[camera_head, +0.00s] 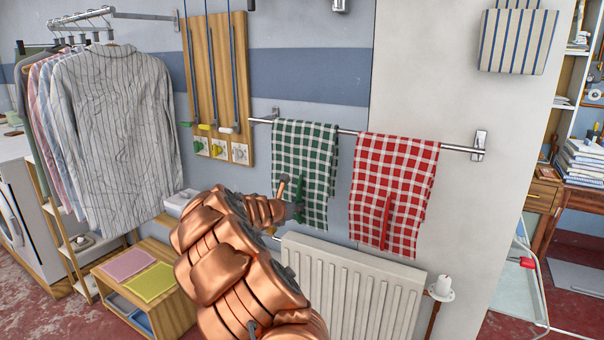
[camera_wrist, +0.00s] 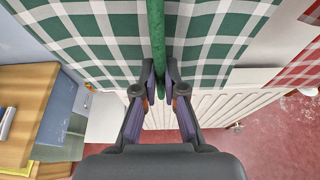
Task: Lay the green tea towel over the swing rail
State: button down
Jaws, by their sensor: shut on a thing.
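The green and white checked tea towel (camera_head: 305,155) hangs over a metal rail (camera_head: 347,131) on the wall, left of a red checked towel (camera_head: 392,180). A narrow upright green strip (camera_wrist: 157,35) stands out from the front of the green towel. My gripper (camera_head: 294,209) is at the lower part of the towel. In the wrist view my gripper (camera_wrist: 159,85) has its two fingers closed on either side of the green strip, with the checked cloth behind. I cannot tell which rail is the swing rail.
A white radiator (camera_head: 350,290) stands below the towels. A wooden board (camera_head: 218,80) with hanging rods is on the wall to the left, beside a rack of shirts (camera_head: 115,130). A low wooden unit (camera_head: 175,310) with pink and yellow cloths stands at the lower left.

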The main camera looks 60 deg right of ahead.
jog(key=shift+r+p, duration=8.15)
jog(key=shift+r, duration=1.5)
notch_tip(320, 180, up, 17)
send_over(301, 149)
jog(key=a, duration=0.3)
jog(key=shift+s+a+f+p, duration=0.15)
jog(key=shift+p, duration=0.15)
jog(key=shift+a, duration=0.1)
jog(key=a, duration=0.7)
jog(key=shift+s+a, duration=0.15)
jog(key=shift+a, duration=0.25)
